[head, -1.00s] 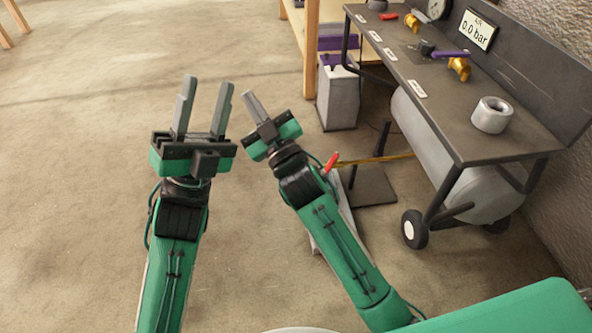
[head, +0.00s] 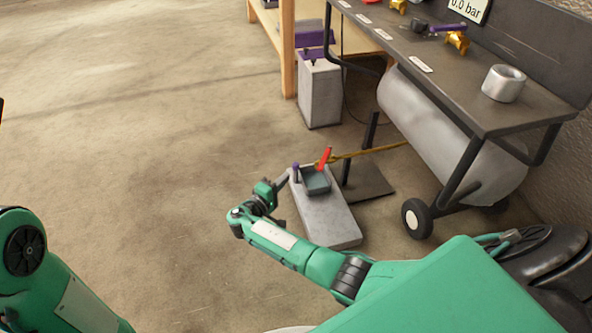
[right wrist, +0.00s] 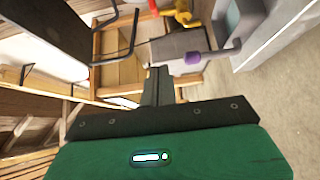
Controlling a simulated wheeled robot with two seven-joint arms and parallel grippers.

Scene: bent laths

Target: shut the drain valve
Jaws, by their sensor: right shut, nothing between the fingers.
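The drain valve shows as a red lever (head: 324,158) at the end of a yellow hose (head: 370,150), standing tilted above a small grey tray (head: 316,181) on a pale block (head: 330,215). A purple-topped post (head: 295,172) stands beside the tray. My right gripper (head: 286,176) is just left of this post, apart from the lever; its fingers are shut and empty in the right wrist view (right wrist: 158,86). That view also shows a purple knob (right wrist: 192,58) near the fingertips and red and yellow parts at the top edge. My left gripper is out of view; only its arm shows.
The wheeled bench (head: 450,95) with the grey tank (head: 450,140) below stands at the right. A grey box (head: 319,95) stands by a wooden table leg (head: 288,50). The floor at left is clear.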

